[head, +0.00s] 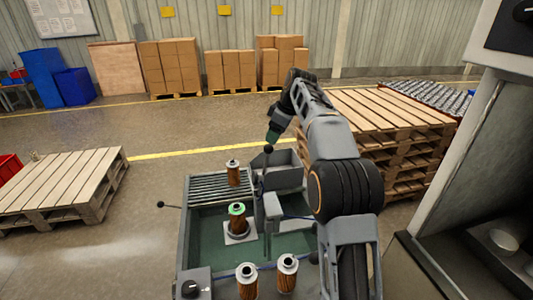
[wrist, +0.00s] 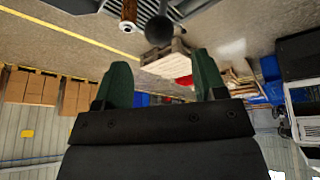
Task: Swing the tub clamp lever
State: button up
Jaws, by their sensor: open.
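The grey tub (head: 181,245) with a green floor stands in front of me in the head view. A lever with a dark ball end (head: 268,149) rises at its back, just below my gripper (head: 271,138). In the wrist view the dark ball (wrist: 159,29) lies ahead of the gap between my green fingers (wrist: 162,78), which are apart with nothing between them. A second ball-ended rod (head: 161,204) sticks out past the tub's left side. I cannot tell for sure which of the two is the clamp lever. A green-topped filter cartridge (head: 237,221) stands upright in a pale holder in the tub.
Another cartridge (head: 233,172) stands on the slatted rack (head: 208,187); two more (head: 247,280) (head: 288,272) stand at the front. A knob box (head: 191,286) is at front left. Stacked pallets (head: 400,135) stand right, behind my arm. A low pallet (head: 62,182) lies left.

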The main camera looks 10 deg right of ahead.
aim_at(266, 152)
jog(key=x, duration=0.9)
jog(key=shift+f, duration=0.2)
grip_shut()
dwell(0.3)
jog(key=shift+a, duration=0.1)
